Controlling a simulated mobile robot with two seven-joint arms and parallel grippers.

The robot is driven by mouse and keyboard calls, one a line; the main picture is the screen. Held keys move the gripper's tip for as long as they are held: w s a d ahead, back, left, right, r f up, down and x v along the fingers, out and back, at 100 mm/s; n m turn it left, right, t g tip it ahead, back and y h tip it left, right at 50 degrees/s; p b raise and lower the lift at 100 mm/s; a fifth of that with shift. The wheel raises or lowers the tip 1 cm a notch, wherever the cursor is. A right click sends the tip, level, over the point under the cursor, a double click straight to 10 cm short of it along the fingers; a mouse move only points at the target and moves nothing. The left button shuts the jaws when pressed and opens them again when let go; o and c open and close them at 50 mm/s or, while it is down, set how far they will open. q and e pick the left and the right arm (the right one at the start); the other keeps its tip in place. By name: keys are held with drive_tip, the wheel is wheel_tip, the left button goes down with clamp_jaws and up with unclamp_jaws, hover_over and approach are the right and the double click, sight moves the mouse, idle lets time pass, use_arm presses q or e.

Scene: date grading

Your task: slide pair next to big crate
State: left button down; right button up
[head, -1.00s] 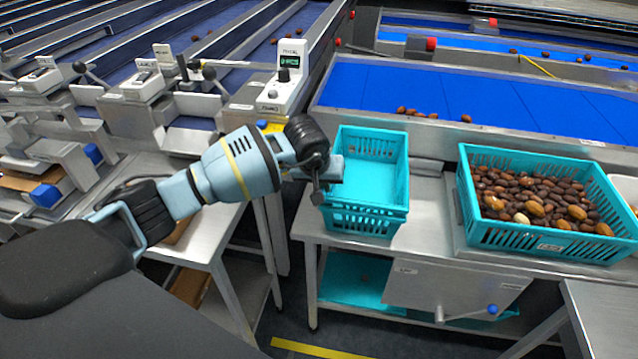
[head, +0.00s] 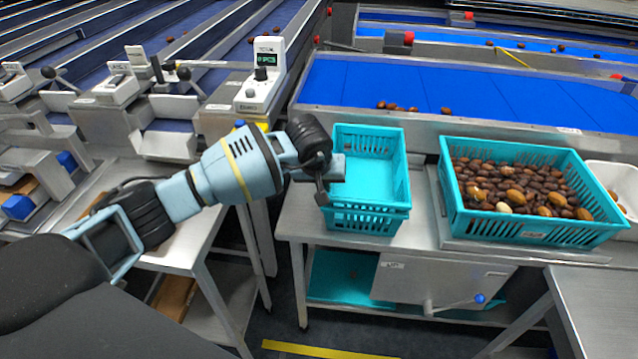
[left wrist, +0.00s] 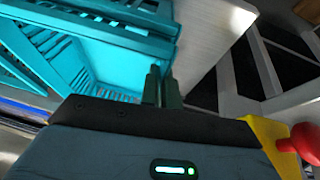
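Two small teal crates, one nested in the other, stand on the steel table; the upper crate (head: 392,165) is empty and the lower crate (head: 365,222) shows as a band beneath its rim. The big teal crate (head: 540,234), full of dates, stands to their right across a narrow gap. My left gripper (head: 338,168) is at the left wall of the pair. In the left wrist view my two fingers (left wrist: 163,88) are close together at the crate rim (left wrist: 130,35) and look shut on it; the exact contact is partly hidden. My right gripper is not in view.
The steel table (head: 300,215) has bare room left of the pair. A white container (head: 610,185) stands right of the big crate. A blue conveyor (head: 400,85) with a few dates runs behind. A weighing unit (head: 262,80) stands behind my left arm.

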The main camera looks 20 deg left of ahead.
use_arm(q)
drive_tip(key=d, duration=0.1)
drive_tip(key=w+d, duration=0.1)
drive_tip(key=d, duration=0.1)
drive_tip(key=d+b, duration=0.1)
drive_tip(key=d, duration=0.1)
drive_tip(key=shift+w, duration=0.25)
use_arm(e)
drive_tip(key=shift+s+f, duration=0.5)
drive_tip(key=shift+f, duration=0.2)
use_arm(q)
drive_tip(key=shift+d, duration=0.1)
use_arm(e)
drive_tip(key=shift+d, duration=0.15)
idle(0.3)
use_arm(q)
drive_tip(key=c, duration=1.2)
unclamp_jaws()
drive_tip(key=shift+o, duration=0.2)
drive_tip(key=shift+r, duration=0.1)
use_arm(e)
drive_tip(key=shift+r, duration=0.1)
